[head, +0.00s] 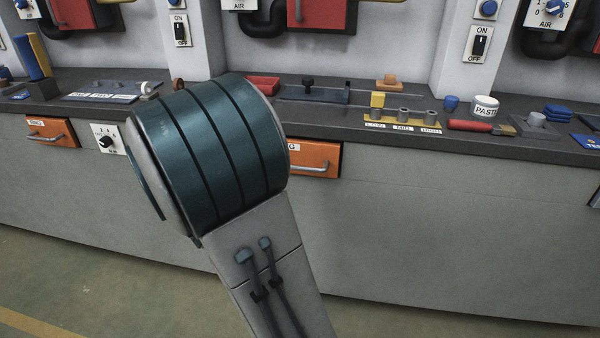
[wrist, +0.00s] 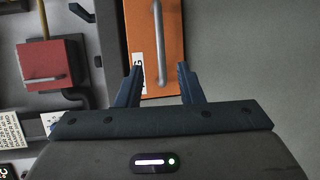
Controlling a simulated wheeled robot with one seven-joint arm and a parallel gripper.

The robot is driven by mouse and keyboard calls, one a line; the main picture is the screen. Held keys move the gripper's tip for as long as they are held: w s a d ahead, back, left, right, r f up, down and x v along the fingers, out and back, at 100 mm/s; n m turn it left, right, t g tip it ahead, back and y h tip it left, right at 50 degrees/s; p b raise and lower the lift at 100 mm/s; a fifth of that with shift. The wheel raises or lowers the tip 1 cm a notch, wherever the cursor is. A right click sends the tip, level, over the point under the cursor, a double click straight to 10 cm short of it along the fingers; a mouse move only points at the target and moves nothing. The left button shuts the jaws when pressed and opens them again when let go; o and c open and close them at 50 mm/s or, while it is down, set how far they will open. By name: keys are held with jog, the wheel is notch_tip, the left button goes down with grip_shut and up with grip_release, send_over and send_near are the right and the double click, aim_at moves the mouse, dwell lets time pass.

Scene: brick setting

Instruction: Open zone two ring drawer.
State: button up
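An orange drawer (head: 320,154) sits in the bench front just right of my arm in the head view. Its front looks flush with the bench. My arm hides its left part and most of its label; only a final "G" shows. In the wrist view the drawer front (wrist: 175,25) fills the upper middle, with a grey bar handle (wrist: 160,45) and a partly covered white label. My gripper (wrist: 160,68) is open, its two dark fingers on either side of the handle's near end in the picture. I cannot tell whether they reach around it. The gripper is hidden in the head view.
Another orange drawer (head: 52,132) is at the far left, beside a dial plate (head: 110,137). The bench top carries a red tray (head: 262,85), a yellow labelled rack (head: 403,122) and a paste pot (head: 485,107). The floor before the bench is clear at left.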

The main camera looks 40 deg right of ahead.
aim_at(309, 141)
jog(key=b+x, duration=0.2)
jog(key=x, duration=0.9)
jog(key=shift+s, duration=0.1)
grip_shut()
